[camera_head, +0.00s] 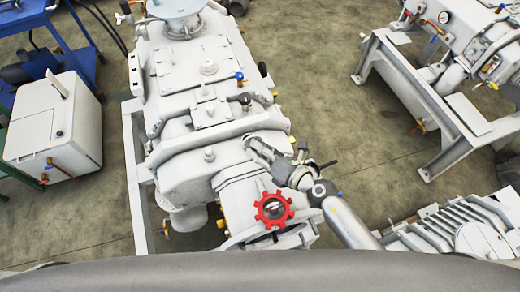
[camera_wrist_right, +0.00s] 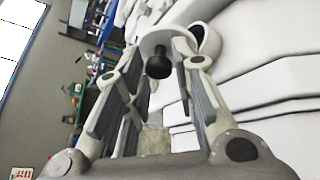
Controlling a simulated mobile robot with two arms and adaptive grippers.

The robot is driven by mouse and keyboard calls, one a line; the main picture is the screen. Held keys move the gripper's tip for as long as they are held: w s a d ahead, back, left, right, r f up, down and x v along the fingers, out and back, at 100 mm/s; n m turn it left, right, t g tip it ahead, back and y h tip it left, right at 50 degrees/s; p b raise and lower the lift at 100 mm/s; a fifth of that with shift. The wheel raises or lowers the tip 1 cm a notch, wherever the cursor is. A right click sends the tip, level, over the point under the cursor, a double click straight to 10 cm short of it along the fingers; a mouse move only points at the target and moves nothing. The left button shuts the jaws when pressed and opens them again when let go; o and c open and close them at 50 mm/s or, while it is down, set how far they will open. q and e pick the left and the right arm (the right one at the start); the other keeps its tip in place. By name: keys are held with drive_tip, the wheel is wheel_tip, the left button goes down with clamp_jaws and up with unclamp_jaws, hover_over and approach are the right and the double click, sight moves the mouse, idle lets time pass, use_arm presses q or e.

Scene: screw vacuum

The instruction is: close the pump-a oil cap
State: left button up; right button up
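The right wrist view shows a pale round cap (camera_wrist_right: 153,44) with a black ball knob (camera_wrist_right: 158,66). I take this to be the oil cap. It is tilted up beside a round, dark-mouthed opening (camera_wrist_right: 207,40) on the white pump body. My right gripper (camera_wrist_right: 159,55) is open, with its two grey-padded fingers on either side of the knob. I cannot tell whether they touch it. In the head view my right gripper (camera_head: 254,146) is over the front of the white pump (camera_head: 180,160). A small dark knob (camera_head: 245,99) there may be the same one. My left gripper is not shown.
A red handwheel (camera_head: 273,208) is just below my right gripper on the pump's front. A white box unit (camera_head: 55,125) stands at the left, with a blue cart (camera_head: 70,50) behind it. Another machine frame (camera_head: 430,100) stands at the right. Bare floor (camera_head: 310,80) lies between.

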clamp_jaws()
drive_tip(key=shift+r, duration=0.1)
